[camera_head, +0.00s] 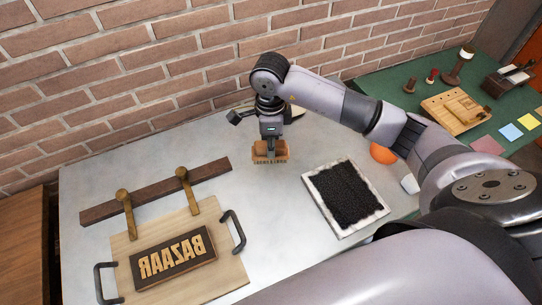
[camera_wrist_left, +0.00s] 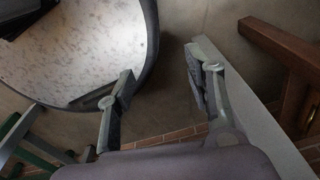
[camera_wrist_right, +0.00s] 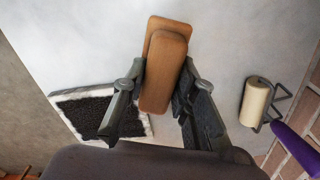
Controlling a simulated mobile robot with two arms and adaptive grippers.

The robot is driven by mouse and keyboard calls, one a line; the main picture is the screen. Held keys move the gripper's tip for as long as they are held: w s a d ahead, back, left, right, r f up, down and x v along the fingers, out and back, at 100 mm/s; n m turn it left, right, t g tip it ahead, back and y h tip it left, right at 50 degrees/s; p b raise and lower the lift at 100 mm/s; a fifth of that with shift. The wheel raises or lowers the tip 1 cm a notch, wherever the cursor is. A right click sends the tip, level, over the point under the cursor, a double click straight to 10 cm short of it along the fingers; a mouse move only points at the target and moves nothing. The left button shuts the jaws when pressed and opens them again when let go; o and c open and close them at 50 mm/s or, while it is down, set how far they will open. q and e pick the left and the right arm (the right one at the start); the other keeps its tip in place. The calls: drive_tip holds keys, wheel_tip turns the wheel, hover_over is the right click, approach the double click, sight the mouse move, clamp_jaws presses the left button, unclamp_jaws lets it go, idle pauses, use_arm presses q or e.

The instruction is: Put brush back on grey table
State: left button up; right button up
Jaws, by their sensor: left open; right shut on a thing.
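The brush (camera_head: 270,155), a brown wooden block, is in my right gripper (camera_head: 270,135) over the back middle of the grey table (camera_head: 110,190). In the right wrist view the brush (camera_wrist_right: 165,65) sits between the two fingers of my right gripper (camera_wrist_right: 157,100), which is shut on it. I cannot tell whether its underside touches the table. My left gripper (camera_wrist_left: 160,88) is open and empty in the left wrist view, away from the brush; the head view does not show it.
A white-framed black pad (camera_head: 345,195) lies right of the brush. A wooden board (camera_head: 220,270) with a mirrored BAZAAR block (camera_head: 172,258) and handles is front left. A cream roller (camera_wrist_right: 255,102) lies near the wall. A green table (camera_head: 430,75) stands right. Grey surface around the brush is clear.

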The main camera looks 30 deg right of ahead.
wheel_tip(320, 180, down, 3)
drive_tip(key=shift+r, duration=0.1)
drive_tip(key=shift+a+f+p, duration=0.1)
drive_tip(key=shift+f+p, duration=0.3)
drive_tip(key=shift+f, duration=0.25)
wheel_tip(320, 180, down, 4)
drive_tip(key=shift+r+p, duration=0.2)
drive_tip(key=shift+p, duration=0.15)
use_arm(q)
drive_tip(key=shift+w+d+r, duration=0.25)
drive_tip(key=shift+d+r, duration=0.05)
drive_tip(key=shift+r, duration=0.2)
drive_tip(key=shift+w+d+r, duration=0.25)
drive_tip(key=shift+r, duration=0.2)
use_arm(e)
drive_tip(key=shift+f, duration=0.1)
drive_tip(key=shift+f+b, duration=0.15)
drive_tip(key=shift+b, duration=0.15)
drive_tip(key=o, duration=1)
use_arm(q)
drive_tip(key=shift+a+f, duration=0.15)
